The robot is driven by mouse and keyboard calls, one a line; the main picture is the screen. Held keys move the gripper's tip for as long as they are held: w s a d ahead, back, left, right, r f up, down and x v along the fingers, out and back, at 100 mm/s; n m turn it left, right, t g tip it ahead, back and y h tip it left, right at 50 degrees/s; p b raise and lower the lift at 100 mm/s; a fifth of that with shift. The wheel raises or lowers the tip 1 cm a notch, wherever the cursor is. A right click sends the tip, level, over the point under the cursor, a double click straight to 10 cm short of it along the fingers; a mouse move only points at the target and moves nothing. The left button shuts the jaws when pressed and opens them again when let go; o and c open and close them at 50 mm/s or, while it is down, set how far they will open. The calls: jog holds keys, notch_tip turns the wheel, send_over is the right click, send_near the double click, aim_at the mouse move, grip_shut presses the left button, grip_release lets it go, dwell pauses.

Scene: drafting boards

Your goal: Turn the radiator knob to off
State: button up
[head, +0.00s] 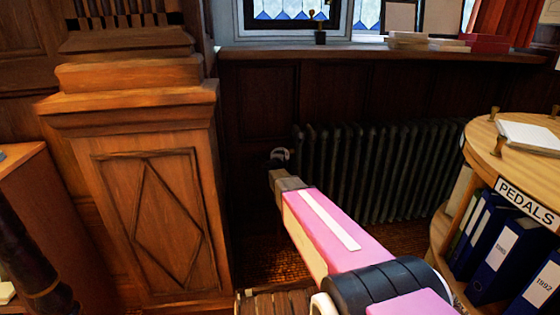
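A dark cast-iron radiator (385,165) stands against the panelled wall under the window sill. My pink arm reaches in from the lower right. My gripper (284,176) is at its grey-brown end, just below the knob in the picture. I cannot tell whether it touches the knob. The fingers are not clear, so I cannot tell if they are open or shut.
A carved wooden pillar (150,200) stands close on the left. A round-topped wooden shelf (510,150) with several blue binders and a "PEDALS" label stands at right.

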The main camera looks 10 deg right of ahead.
dwell(0.4)
jog(key=o, duration=0.9)
jog(key=shift+s, duration=0.15)
jog(key=v, duration=1)
jog(key=shift+s+a+r, duration=0.1)
jog(key=shift+s, duration=0.15)
